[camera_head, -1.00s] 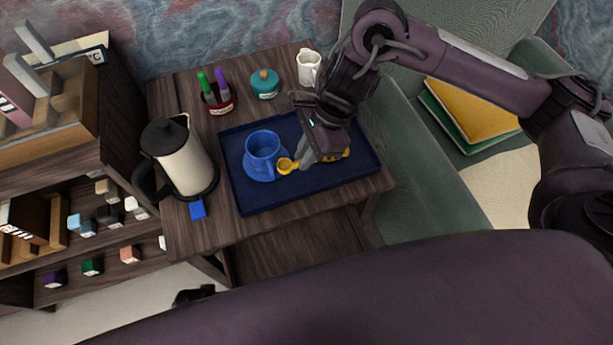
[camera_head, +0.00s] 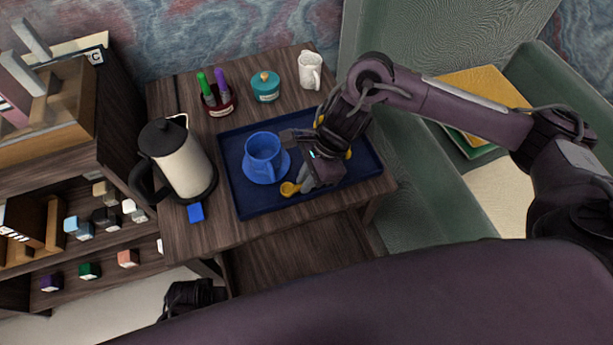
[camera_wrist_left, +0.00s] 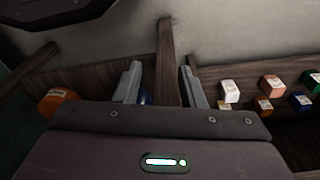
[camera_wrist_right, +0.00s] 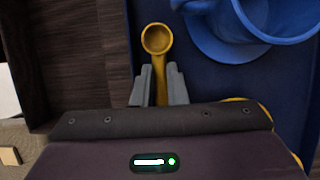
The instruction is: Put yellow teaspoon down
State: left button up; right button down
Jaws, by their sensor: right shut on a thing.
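The yellow teaspoon (camera_wrist_right: 157,42) is in my right gripper (camera_wrist_right: 159,88), which is shut on its handle. Its bowl points away from the gripper in the right wrist view. In the head view the spoon's bowl (camera_head: 288,189) shows beside my right gripper (camera_head: 306,183), over the front part of the blue tray (camera_head: 250,206). Whether the spoon touches the tray I cannot tell. The blue cup (camera_head: 263,148) stands on a blue saucer on the tray, just behind the spoon. My left gripper (camera_wrist_left: 160,88) is open and empty, low beside the desk.
A cream jug (camera_head: 182,165) and a blue block (camera_head: 196,212) are left of the tray. A pen holder (camera_head: 219,105), a teal pot (camera_head: 265,88) and a white mug (camera_head: 310,72) stand behind it. Yellow bits show behind my right gripper. The tray's front strip is clear.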

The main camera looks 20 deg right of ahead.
jog(key=shift+f, duration=0.1)
jog(key=c, duration=1.7)
grip_release()
pick_arm(q)
jog(key=shift+d+r, duration=0.1)
jog(key=shift+r, duration=0.45)
